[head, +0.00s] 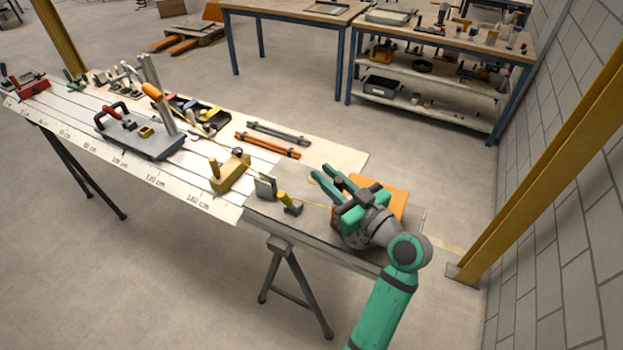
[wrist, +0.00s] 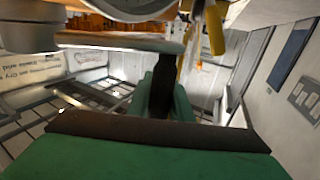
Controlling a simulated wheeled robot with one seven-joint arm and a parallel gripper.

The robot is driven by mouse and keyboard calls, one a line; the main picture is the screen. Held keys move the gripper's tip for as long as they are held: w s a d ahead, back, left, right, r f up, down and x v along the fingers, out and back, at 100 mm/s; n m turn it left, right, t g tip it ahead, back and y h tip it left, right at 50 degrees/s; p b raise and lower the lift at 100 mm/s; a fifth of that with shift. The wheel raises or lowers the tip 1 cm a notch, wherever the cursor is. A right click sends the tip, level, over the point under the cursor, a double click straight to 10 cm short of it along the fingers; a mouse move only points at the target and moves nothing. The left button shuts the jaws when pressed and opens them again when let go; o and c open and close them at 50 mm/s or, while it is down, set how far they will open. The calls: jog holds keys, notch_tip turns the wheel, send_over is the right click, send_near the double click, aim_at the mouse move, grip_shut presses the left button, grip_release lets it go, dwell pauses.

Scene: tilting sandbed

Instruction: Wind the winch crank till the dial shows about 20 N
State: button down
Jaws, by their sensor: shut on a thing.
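My gripper (head: 325,174), with green fingers, is at the right end of the bench, beside an orange box-like body (head: 398,198) that looks like the winch. It is shut on what seems to be the winch crank, which the fingers and wrist mostly hide. In the wrist view, the green and black fingers (wrist: 163,100) fill the middle, and a pale bar (wrist: 120,42) that may be the crank arm crosses above them. A thin yellow line (head: 316,203) runs left from the winch. A grey upright plate (head: 265,188) may be the dial; no reading is legible.
A yellow block (head: 229,174) stands on the white scaled board (head: 190,198). Orange and grey bars (head: 268,145) lie behind it. A grey sled with a red handle (head: 138,138) sits further left. A yellow post (head: 540,180) and the block wall are close on the right.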

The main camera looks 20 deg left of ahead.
jog(key=shift+w, duration=0.6)
jog(key=shift+d, duration=0.1)
jog(key=c, duration=1.6)
grip_release()
jog(key=shift+d, duration=0.15)
jog(key=shift+a, duration=0.2)
jog(key=v, duration=1.1)
jog(key=shift+w+a, duration=0.1)
